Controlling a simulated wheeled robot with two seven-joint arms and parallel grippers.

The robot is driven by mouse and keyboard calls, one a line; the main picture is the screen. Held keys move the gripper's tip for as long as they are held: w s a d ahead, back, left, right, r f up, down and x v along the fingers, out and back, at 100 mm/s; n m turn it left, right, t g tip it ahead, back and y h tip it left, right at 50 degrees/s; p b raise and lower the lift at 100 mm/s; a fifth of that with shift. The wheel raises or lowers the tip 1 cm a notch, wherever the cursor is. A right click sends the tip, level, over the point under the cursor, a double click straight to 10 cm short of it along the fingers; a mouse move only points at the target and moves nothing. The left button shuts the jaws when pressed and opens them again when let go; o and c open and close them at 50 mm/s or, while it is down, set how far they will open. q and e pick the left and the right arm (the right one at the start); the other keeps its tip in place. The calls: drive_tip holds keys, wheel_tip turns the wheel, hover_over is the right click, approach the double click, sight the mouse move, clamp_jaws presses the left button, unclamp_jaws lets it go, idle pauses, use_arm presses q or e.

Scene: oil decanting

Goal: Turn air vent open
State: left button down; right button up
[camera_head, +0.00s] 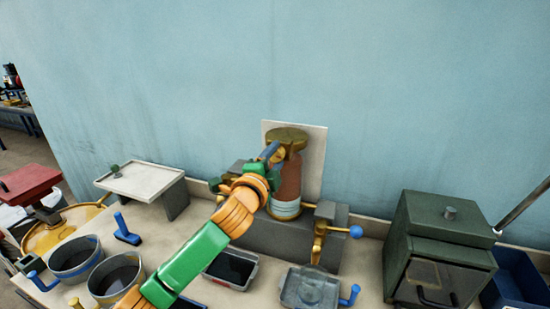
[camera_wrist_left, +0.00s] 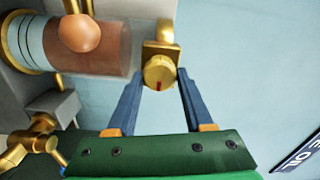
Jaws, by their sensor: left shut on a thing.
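The air vent (camera_wrist_left: 158,72) is a round brass knob with a small red mark, at the top end of the oil vessel in the left wrist view. The vessel (camera_head: 289,182) stands upright against a pale backboard in the head view, with a brass cap (camera_head: 287,139), an amber body and a pale banded base. My left gripper (camera_head: 271,152) is at the vessel's top and partly hides it. In the left wrist view its blue fingers (camera_wrist_left: 159,75) are on either side of the knob, shut on it. My right gripper is not in view.
A brass tap with a blue ball handle (camera_head: 355,232) is right of the vessel. A dark green box (camera_head: 441,247) stands farther right. A wall is close behind.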

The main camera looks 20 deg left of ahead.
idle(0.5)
use_arm(q)
drive_tip(key=shift+c, duration=1.5)
unclamp_jaws()
drive_tip(key=shift+w, duration=0.1)
drive_tip(key=shift+s+f, duration=0.1)
drive_tip(key=shift+s, duration=0.25)
drive_tip(key=s+b, duration=0.3)
drive_tip(key=s, duration=0.3)
drive_tip(key=shift+s, duration=0.2)
drive_tip(key=shift+a, duration=0.15)
